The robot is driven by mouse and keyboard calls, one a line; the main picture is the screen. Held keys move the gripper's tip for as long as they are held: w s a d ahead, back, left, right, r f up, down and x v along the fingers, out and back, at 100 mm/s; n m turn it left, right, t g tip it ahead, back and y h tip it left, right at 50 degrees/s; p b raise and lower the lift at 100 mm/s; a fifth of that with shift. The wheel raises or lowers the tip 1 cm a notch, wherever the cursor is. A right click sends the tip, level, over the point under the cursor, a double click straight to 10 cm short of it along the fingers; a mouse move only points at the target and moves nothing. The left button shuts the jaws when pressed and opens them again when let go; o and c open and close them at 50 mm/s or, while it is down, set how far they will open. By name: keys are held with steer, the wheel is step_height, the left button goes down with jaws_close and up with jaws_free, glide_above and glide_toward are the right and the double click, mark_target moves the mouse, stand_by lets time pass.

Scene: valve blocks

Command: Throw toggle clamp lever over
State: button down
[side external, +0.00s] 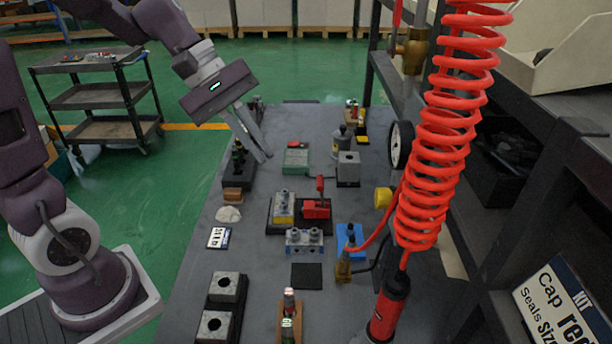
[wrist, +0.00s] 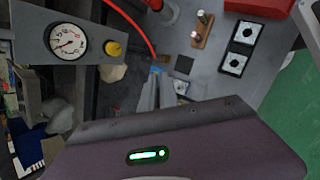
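The red toggle clamp (side external: 316,209) sits on a dark base plate in the middle of the bench, with its red-tipped lever (side external: 320,184) standing upright. A yellow-and-grey valve block (side external: 283,207) is beside it on the same plate. My gripper (side external: 264,157) is above the bench, up and left of the clamp in the side view, and apart from it. Its fingers are close together with nothing visible held; whether they are fully shut is unclear. In the wrist view the fingers (wrist: 158,94) point over the bench, and I cannot make out the clamp there.
A red coiled hose (side external: 447,130) hangs at the right of the bench, near a dial gauge (side external: 400,145). A blue-grey valve block (side external: 304,242) stands in front of the clamp. A grey block (side external: 348,168) and a green box (side external: 296,158) lie behind it.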

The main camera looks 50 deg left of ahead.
steer(key=w+a+f+n+t, duration=0.2)
steer(key=w+a+f+n, duration=0.7)
steer(key=a, duration=0.5)
step_height(320, 180, down, 3)
steer(key=n, duration=0.3)
steer(key=shift+w+a+r+n+t, duration=0.2)
steer(key=shift+w+a+n+t, duration=0.2)
glide_toward(321, 195)
steer(key=shift+w+d+f, duration=0.3)
steer(key=shift+w+f, duration=0.2)
steer(key=shift+w, duration=0.1)
steer(key=shift+w+d+f, duration=0.3)
steer(key=shift+w+f, duration=0.2)
steer(key=shift+w, duration=0.1)
